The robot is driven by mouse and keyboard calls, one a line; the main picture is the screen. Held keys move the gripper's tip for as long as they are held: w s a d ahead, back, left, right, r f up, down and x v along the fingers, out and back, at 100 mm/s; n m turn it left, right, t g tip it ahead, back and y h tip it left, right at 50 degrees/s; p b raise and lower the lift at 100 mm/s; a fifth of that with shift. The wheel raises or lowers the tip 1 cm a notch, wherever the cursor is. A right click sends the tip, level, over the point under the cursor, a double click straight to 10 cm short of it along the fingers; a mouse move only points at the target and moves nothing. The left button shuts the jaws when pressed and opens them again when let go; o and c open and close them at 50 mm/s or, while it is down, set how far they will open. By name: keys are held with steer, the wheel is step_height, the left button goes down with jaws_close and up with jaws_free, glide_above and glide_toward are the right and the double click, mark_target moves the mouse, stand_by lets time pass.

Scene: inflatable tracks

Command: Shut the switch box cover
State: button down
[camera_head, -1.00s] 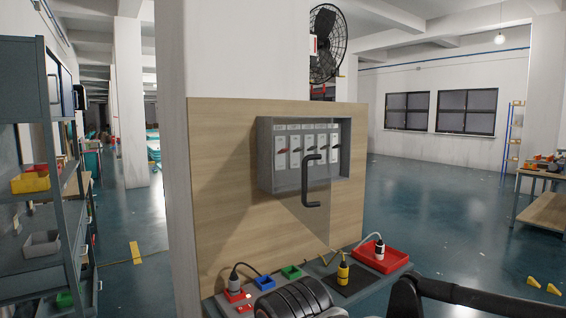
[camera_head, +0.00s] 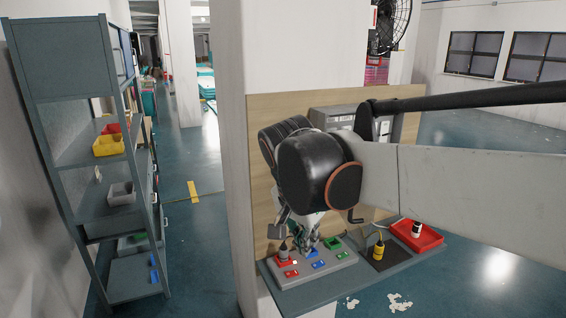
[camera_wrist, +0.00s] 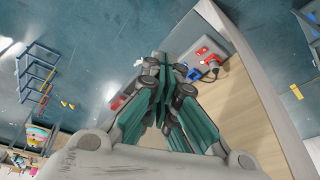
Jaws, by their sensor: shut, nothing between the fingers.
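The grey switch box (camera_head: 338,112) is on the wooden panel of the pillar. My arm hides most of it; its top edge and some of its right part show. My gripper (camera_head: 305,245) hangs to the left of the handle, in front of the panel and above the shelf. In the wrist view my gripper (camera_wrist: 165,68) has its teal fingers together, with nothing held. The box is not clear there.
Below the box is a shelf (camera_head: 325,285). It bears a grey block with red, blue and green sockets (camera_head: 317,264), a yellow plug (camera_head: 379,250) and a red tray (camera_head: 417,235). A metal rack (camera_head: 75,165) stands at the left. The floor between rack and pillar is mostly clear.

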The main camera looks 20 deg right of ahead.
steer(key=w+d+r+m+g+h+p, duration=0.1)
steer(key=w+r+m+p, duration=0.15)
steer(key=r+p, duration=0.4)
steer(key=w+d+r+m+g+p, duration=0.1)
steer(key=w+r+m+p, duration=0.15)
steer(key=r+p, duration=0.4)
steer(key=d+f, duration=0.7)
steer(key=f, duration=0.1)
steer(key=shift+s+d+f+m, duration=0.2)
steer(key=shift+s+m, duration=0.15)
steer(key=shift+m, duration=0.05)
steer(key=shift+s, duration=0.1)
